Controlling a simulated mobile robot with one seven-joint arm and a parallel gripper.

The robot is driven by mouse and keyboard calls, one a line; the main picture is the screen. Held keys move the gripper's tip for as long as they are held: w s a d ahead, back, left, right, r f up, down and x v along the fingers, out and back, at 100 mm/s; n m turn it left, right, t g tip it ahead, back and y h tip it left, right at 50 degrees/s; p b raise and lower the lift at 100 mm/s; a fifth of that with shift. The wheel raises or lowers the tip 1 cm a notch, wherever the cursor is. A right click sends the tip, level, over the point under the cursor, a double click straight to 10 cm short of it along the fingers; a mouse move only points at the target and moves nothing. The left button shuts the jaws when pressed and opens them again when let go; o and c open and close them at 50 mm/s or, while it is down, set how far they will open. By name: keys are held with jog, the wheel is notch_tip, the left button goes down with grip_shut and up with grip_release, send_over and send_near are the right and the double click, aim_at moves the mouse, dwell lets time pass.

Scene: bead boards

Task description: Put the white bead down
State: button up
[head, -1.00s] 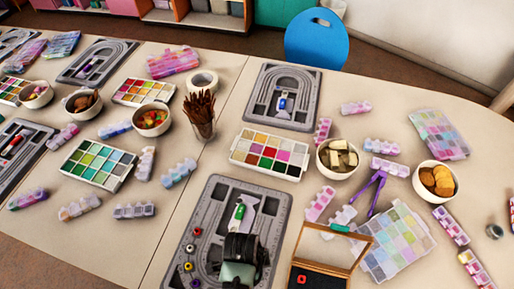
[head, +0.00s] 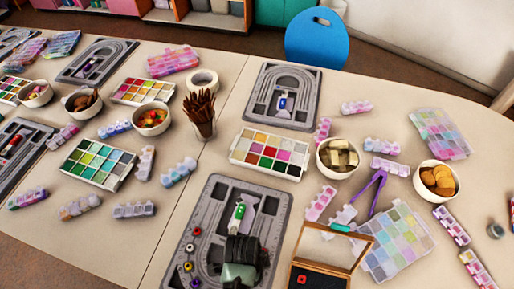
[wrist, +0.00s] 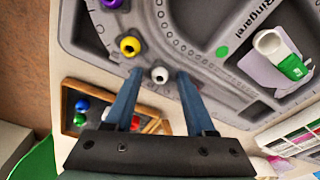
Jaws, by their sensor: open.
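The white bead (wrist: 160,75) lies on the grey bead board (wrist: 222,22), in the curved groove near the board's edge. In the wrist view it sits between the fingertips of my gripper (wrist: 160,74), with a gap on both sides. My gripper is open and holds nothing. A yellow bead (wrist: 130,46) and a purple bead (wrist: 112,3) lie further along the same groove. In the head view my gripper (head: 238,274) is over the lower part of the board (head: 222,186), right of the beads.
A wooden framed box (wrist: 68,104) with coloured beads stands close beside the board. A white tube with a green end (wrist: 280,52) lies in a board recess. A paint palette (head: 270,153), a cup of brown sticks (head: 201,115) and bowls stand further back.

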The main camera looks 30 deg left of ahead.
jog(key=shift+r, duration=0.15)
notch_tip(320, 180, up, 12)
jog(key=a+p, duration=0.1)
jog(key=shift+s, duration=0.45)
jog(key=shift+r, duration=0.1)
